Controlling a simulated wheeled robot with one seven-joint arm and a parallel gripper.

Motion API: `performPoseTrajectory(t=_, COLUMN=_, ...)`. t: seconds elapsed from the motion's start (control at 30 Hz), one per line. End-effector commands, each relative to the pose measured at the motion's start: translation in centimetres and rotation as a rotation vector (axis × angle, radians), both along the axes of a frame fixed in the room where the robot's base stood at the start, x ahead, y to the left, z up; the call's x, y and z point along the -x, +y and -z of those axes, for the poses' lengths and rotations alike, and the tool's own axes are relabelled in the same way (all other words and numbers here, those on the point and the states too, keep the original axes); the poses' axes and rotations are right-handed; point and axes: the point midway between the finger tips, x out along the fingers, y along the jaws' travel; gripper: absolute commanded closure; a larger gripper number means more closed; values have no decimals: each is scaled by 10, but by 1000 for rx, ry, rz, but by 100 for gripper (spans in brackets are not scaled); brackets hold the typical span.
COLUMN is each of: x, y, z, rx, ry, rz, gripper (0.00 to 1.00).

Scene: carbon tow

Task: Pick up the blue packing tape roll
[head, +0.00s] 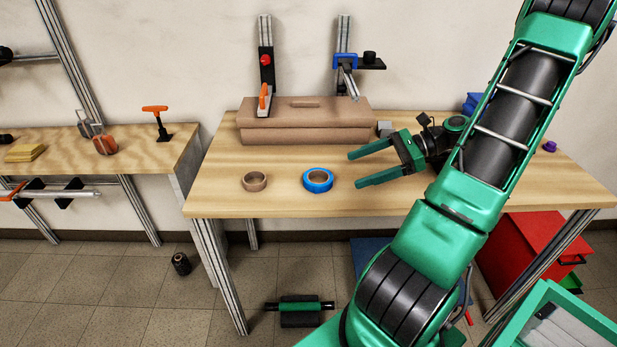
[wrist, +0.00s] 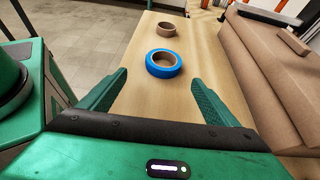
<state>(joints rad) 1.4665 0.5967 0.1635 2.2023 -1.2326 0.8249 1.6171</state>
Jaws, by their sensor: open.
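The blue packing tape roll (head: 318,187) lies flat on the wooden table, near its front edge. In the wrist view the blue roll (wrist: 177,66) sits beyond my fingertips, roughly centred between them. My gripper (head: 352,169) is open and empty, to the right of the roll in the head view, with its fingers pointing left toward it. The fingers also show in the wrist view (wrist: 160,82), spread wide and apart from the roll. Nothing hides the roll.
A brown tape roll (head: 255,181) lies left of the blue one and also shows in the wrist view (wrist: 167,30). A long brown box (head: 305,125) stands at the table's back. The wooden table (head: 222,205) has bare room around the rolls.

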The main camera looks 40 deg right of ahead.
Motion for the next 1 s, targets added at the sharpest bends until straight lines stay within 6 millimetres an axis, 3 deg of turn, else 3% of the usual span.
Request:
performPoseTrajectory(t=0.1, x=-3, y=1, z=0, rx=-32, ry=-5, rz=20, gripper=17)
performPoseTrajectory(t=0.4, x=-28, y=38, z=15, rx=-35, ry=-4, rz=9, gripper=17)
performPoseTrajectory(t=1.0, x=-61, y=85, z=35, rx=-33, ry=-5, rz=5, gripper=17)
